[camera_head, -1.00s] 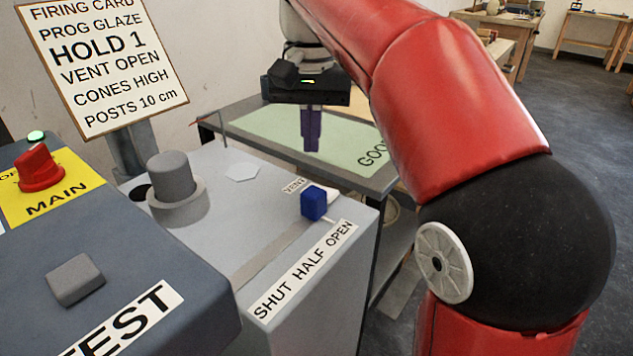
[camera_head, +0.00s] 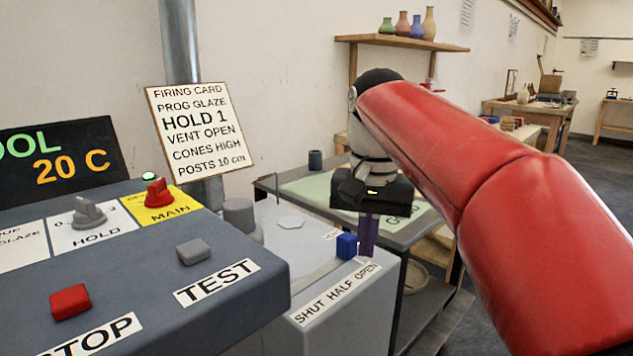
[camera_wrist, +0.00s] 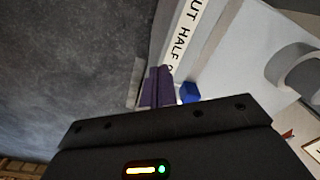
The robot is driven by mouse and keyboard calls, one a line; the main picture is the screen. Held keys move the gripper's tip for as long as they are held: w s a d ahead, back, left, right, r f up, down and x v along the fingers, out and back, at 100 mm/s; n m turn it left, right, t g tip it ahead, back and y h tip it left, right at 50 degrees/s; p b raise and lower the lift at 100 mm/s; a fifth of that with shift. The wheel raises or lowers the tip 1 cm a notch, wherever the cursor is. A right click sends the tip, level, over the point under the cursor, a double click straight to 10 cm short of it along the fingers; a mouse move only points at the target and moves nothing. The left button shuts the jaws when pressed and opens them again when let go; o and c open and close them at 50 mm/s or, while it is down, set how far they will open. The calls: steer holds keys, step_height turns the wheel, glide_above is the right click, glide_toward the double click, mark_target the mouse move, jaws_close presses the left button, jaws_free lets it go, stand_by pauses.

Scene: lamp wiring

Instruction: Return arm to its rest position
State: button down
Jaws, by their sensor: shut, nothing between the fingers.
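My gripper (camera_head: 368,237) hangs from my red arm with its purple fingers pointing down and closed together, holding nothing. In the head view it is just right of and behind the blue vent slider knob (camera_head: 346,246), which partly overlaps it in the picture. In the wrist view my gripper's purple fingers (camera_wrist: 157,86) are side by side, and the blue knob (camera_wrist: 189,92) shows just to their right. I cannot tell from these views how far the fingertips are from the knob. The knob stands by the OPEN end of the SHUT HALF OPEN label (camera_head: 336,293).
A grey control panel (camera_head: 130,270) with a red MAIN switch (camera_head: 158,192), HOLD knob (camera_head: 89,213) and TEST and STOP buttons fills the lower left. A firing card (camera_head: 200,132) stands behind it. A table with a green mat (camera_head: 312,189) lies behind my gripper.

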steer(key=s+d+f+n+t, duration=0.1)
steer(key=s+d+f, duration=0.3)
steer(key=s+f, duration=0.4)
steer(key=s+d+f+n+t, duration=0.1)
steer(key=s+d+f+t, duration=0.2)
steer(key=s+f, duration=0.5)
steer(key=shift+s+d+f+n+t, duration=0.15)
steer(key=shift+d+f+n+t, duration=0.25)
steer(key=shift+f, duration=0.35)
steer(key=shift+a, duration=0.1)
